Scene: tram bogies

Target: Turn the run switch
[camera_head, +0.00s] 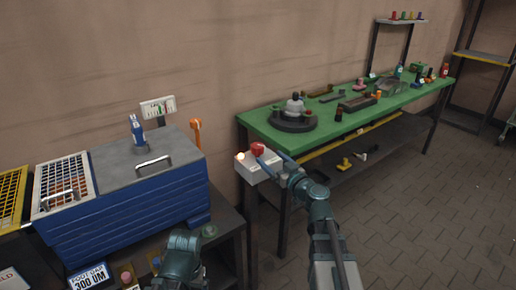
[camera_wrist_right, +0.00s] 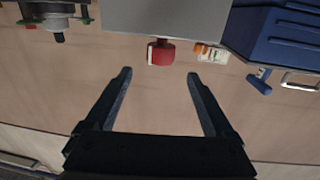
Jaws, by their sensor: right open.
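The run switch seems to be the red knob (camera_head: 257,148) on the pale grey box (camera_head: 250,168) at the near left corner of the green table. In the right wrist view the red knob (camera_wrist_right: 161,54) has a pale stripe and sits at the edge of the grey box (camera_wrist_right: 165,18). My right gripper (camera_head: 268,160) is at the box; its open jaws (camera_wrist_right: 157,76) are empty, with the knob just beyond and between the fingertips.
The green table (camera_head: 255,126) carries several parts. Tiled floor (camera_head: 420,190) is clear at right.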

